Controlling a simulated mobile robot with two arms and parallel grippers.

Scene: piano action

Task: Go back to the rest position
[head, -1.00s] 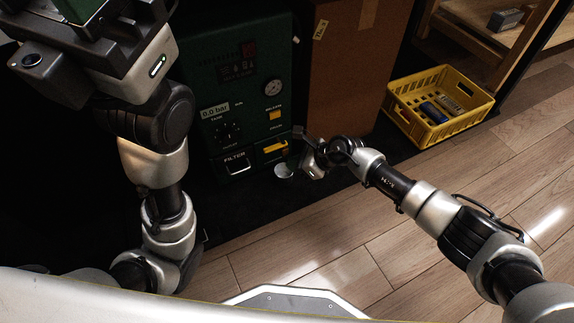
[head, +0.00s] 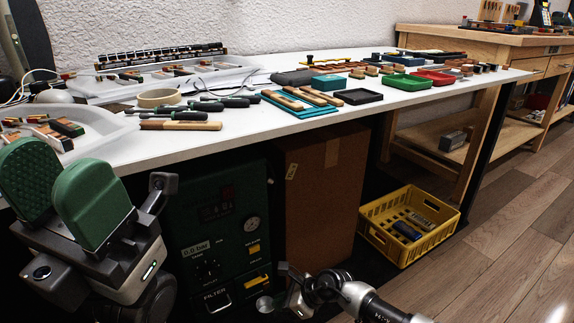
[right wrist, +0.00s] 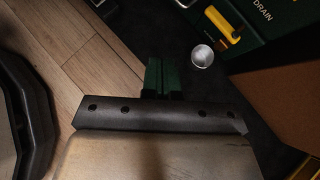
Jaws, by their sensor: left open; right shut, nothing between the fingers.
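My left gripper (head: 62,185) is at the lower left of the head view, in front of the left end of the white table (head: 185,145). Its two green-padded fingers point up and stand apart with nothing between them. My right gripper (head: 286,272) is low in the head view, beside the front of the green machine (head: 222,240). In the right wrist view its green fingers (right wrist: 157,76) are together, with nothing held. A small silver cup (right wrist: 202,55) is on the dark floor mat just beyond the fingers, apart from them.
A cardboard box (head: 320,190) stands right of the machine. A yellow crate (head: 410,225) is further right. The table above holds screwdrivers (head: 205,105), wooden parts and small trays (head: 405,82). A wooden bench (head: 470,40) stands behind. The wood floor (head: 490,260) at right is clear.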

